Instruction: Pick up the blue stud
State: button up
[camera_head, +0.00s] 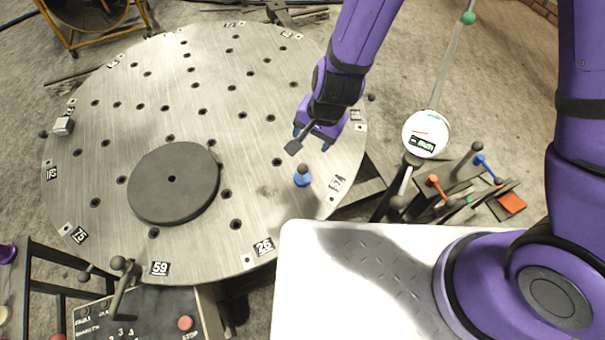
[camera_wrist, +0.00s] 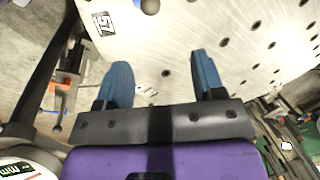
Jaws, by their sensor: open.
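The blue stud (camera_head: 302,180) stands upright on the round metal table (camera_head: 270,95), near its right front edge. It has a blue base and a dark ball-shaped knob on top. My gripper (camera_head: 311,139) is above the table, just beyond the stud and slightly right of it in the head view. The gripper is open and apart from the stud. In the wrist view the two blue fingers (camera_wrist: 163,78) are spread with nothing between them. A dark knob with a bit of blue, apparently the stud (camera_wrist: 150,6), is cut off at the top edge there.
A dark grey disc (camera_head: 172,183) lies on the table left of the stud. The tabletop has several holes and number plates. A round white gauge (camera_head: 426,134) and several levers (camera_head: 433,181) stand off the table to the right. A control panel (camera_head: 140,318) is at the front left.

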aim_at(304, 166)
jog(key=shift+s+x, duration=0.35)
jog(key=shift+x, duration=1.15)
jog(key=shift+s+x, duration=0.35)
jog(key=shift+x, duration=1.15)
jog(key=shift+s+x, duration=0.35)
jog(key=shift+x, duration=1.15)
jog(key=shift+w+d+x, duration=0.1)
jog(key=shift+d+x, duration=0.05)
jog(key=shift+x, duration=0.75)
jog(key=shift+w+d+x, duration=0.1)
jog(key=shift+x, duration=0.8)
jog(key=shift+w+d+x, duration=0.1)
jog(key=shift+d+x, duration=0.05)
jog(key=shift+x, duration=0.75)
jog(key=c, duration=1)
